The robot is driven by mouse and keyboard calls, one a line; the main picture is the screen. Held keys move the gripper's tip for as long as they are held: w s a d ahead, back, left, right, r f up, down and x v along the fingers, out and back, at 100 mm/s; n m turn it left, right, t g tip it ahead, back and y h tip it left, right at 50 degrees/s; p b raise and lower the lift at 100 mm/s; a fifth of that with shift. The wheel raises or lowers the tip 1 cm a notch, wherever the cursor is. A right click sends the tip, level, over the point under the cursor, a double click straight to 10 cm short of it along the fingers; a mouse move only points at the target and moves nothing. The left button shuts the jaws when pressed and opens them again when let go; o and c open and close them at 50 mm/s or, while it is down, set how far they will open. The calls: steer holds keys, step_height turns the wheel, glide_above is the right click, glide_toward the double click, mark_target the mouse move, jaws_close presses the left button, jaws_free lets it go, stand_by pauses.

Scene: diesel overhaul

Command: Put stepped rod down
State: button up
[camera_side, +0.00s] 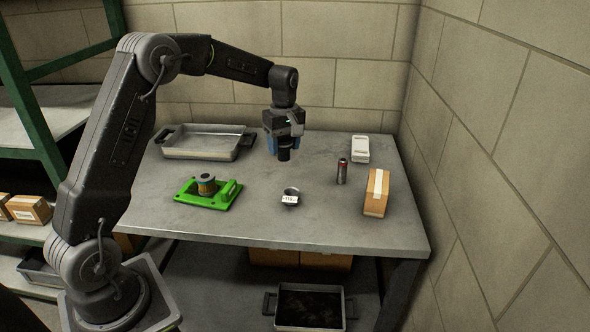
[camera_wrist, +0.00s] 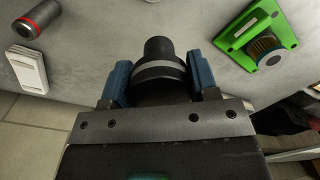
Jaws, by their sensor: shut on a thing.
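My gripper (camera_side: 284,148) points down above the back middle of the table. In the wrist view my gripper (camera_wrist: 160,84) has its two blue fingers on either side of a dark stepped rod (camera_wrist: 159,51), and it is shut on it. The rod has a narrower end and a lighter grey band around it. In the side view the rod (camera_side: 284,155) shows as a short dark stub below the fingers. Its lower end looks apart from the table, though the exact gap is hard to tell. The rest of the rod is hidden between the fingers.
A green fixture (camera_side: 222,201) with a ringed cylinder (camera_side: 207,185) sits left on the grey table (camera_side: 250,222). A small cup (camera_side: 291,196) stands in front. A red-grey can (camera_side: 342,171), cardboard box (camera_side: 376,193) and white block (camera_side: 360,149) are right; a metal tray (camera_side: 205,145) is back left.

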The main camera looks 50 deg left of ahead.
steer(key=s+a+m, duration=0.1)
steer(key=a+m, duration=0.1)
steer(key=a, duration=1.2)
steer(key=w+d+f, duration=0.2)
steer(key=w, duration=0.1)
steer(key=w+d+f, duration=0.4)
steer(key=w+d, duration=0.1)
steer(key=shift+w+f, duration=0.3)
steer(key=shift+f, duration=2.05)
steer(key=shift+f, duration=0.15)
steer(key=o, duration=1.4)
steer(key=shift+f, duration=0.1)
